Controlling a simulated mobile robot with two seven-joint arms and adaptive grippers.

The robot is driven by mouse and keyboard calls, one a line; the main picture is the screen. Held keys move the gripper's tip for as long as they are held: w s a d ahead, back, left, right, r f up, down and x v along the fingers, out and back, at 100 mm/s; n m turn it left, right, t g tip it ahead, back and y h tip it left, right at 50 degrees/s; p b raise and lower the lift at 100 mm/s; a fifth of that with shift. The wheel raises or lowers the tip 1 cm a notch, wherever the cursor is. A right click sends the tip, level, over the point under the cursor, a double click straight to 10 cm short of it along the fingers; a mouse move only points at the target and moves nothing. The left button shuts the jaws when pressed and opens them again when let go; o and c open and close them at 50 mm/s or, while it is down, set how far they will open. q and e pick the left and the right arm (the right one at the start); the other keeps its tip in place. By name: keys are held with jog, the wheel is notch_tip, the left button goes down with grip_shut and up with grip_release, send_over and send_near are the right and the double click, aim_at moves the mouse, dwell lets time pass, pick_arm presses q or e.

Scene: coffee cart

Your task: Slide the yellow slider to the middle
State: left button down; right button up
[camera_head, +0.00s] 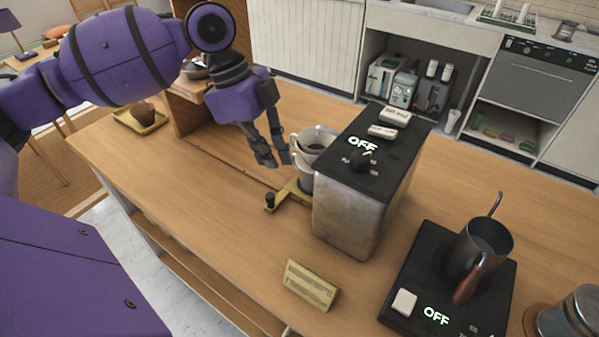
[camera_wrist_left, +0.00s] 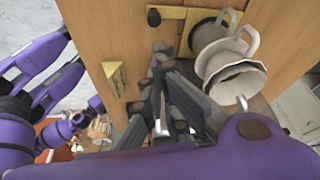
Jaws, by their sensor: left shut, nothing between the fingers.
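The yellow slider (camera_head: 292,189) is a flat piece with a black knob (camera_head: 270,201) at its near end. It lies on the wooden counter against the left side of the black-topped machine, at the end of a thin groove. In the left wrist view the slider (camera_wrist_left: 170,12) and its knob are at the top. My left gripper (camera_head: 275,160) is shut and empty above the counter, a little behind the knob and apart from it. In the wrist view its fingertips (camera_wrist_left: 160,58) are below the knob. My right gripper is not in view.
A white dripper (camera_wrist_left: 232,68) and a cup stand on the slider beside the machine (camera_head: 345,210), close right of my fingers. A small sign (camera_head: 310,285) stands in front.

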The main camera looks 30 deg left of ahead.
pick_arm(q)
jog(key=x, duration=0.8)
jog(key=shift+s+d+f+b, duration=0.1)
jog(key=shift+b, duration=0.2)
jog(key=shift+d+f, duration=0.1)
jog(key=shift+f, duration=0.3)
jog(key=shift+d+f, duration=0.15)
jog(key=shift+f, duration=0.2)
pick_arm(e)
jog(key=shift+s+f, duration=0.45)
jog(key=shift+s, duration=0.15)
